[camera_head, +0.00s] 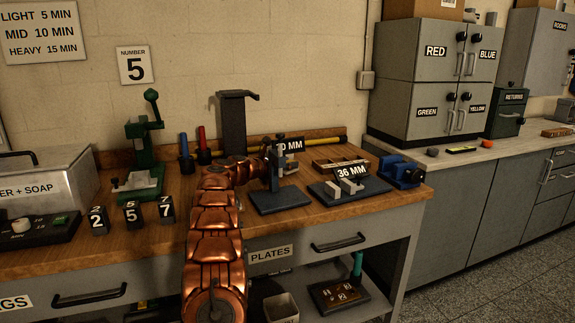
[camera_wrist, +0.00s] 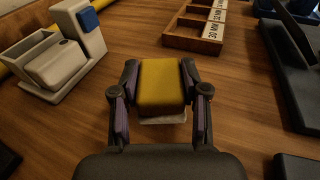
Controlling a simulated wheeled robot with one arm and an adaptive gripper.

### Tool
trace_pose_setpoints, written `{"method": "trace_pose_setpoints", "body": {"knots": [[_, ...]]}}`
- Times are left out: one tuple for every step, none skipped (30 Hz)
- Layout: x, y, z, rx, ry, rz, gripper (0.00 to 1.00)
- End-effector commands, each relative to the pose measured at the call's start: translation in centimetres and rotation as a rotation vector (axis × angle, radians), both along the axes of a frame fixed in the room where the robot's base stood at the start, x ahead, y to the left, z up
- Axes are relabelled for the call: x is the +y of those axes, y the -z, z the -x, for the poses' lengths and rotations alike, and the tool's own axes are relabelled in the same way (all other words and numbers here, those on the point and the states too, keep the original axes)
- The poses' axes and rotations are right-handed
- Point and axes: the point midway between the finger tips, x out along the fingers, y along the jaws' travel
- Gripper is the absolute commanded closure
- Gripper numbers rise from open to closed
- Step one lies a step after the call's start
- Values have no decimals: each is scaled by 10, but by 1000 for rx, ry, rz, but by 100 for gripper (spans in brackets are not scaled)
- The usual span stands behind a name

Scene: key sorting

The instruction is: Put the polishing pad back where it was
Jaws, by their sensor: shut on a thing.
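The polishing pad, a yellow block with a pale underside (camera_wrist: 161,84), is between the two fingers of my gripper (camera_wrist: 160,92) in the wrist view. The fingers are shut on its sides. Brown wooden bench top lies beneath and around it; I cannot tell whether the pad touches the wood. In the head view my copper arm reaches over the bench toward the back, and the pad cannot be made out there.
A wooden compartment tray (camera_wrist: 190,40) with size labels lies ahead and right. A pale device with a blue part (camera_wrist: 88,18) stands left. A dark plate (camera_wrist: 290,75) lies right. In the head view, a 36 MM fixture (camera_head: 349,188) and blue vise (camera_head: 402,172) stand on the bench.

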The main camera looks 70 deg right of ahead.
Motion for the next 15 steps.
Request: {"method": "trace_pose_setpoints", "body": {"knots": [[0, 2, 0, 0, 0, 0, 95], [0, 3, 0, 0, 0, 0, 95], [0, 4, 0, 0, 0, 0, 95], [0, 5, 0, 0, 0, 0, 95], [0, 5, -1, -1, -1, 1, 95], [0, 6, -1, 0, -1, 1, 95], [0, 7, -1, -1, -1, 1, 95], [0, 7, -1, -1, -1, 1, 95], [0, 8, -1, -1, -1, 1, 95], [0, 7, -1, -1, -1, 1, 95], [0, 7, -1, 0, -1, 1, 95], [0, 7, -1, 0, -1, 1, 53], [0, 7, -1, 0, -1, 1, 50], [0, 7, -1, 0, -1, 1, 47], [0, 7, -1, 0, -1, 0, 43]]}}
